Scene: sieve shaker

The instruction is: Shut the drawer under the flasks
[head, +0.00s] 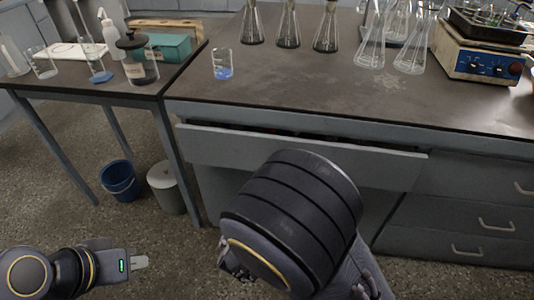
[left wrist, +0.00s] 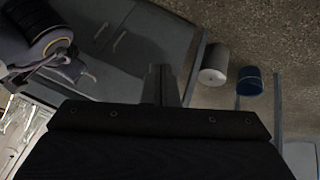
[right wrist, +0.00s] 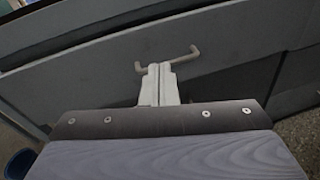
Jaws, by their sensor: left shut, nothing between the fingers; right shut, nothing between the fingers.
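The grey drawer (head: 300,152) under the bench top that holds the flasks (head: 287,28) stands partly open, with a dark gap above its front. In the right wrist view a grey front with a bar handle (right wrist: 188,57) fills the picture. My right gripper (right wrist: 160,70) is shut and empty, its tips at the middle of that handle; I cannot tell whether they touch it. In the head view my right arm hides this gripper and part of the drawer front. My left gripper (head: 140,262) is shut and empty, low over the floor at left, apart from the drawer; its fingers also show in the left wrist view (left wrist: 163,70).
A blue bucket (head: 119,181) and a pale bin (head: 166,187) stand on the floor under the left table (head: 85,88). A small beaker (head: 222,64) stands near the bench's left edge. Closed drawers with handles (head: 497,224) are at right. Floor at left is open.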

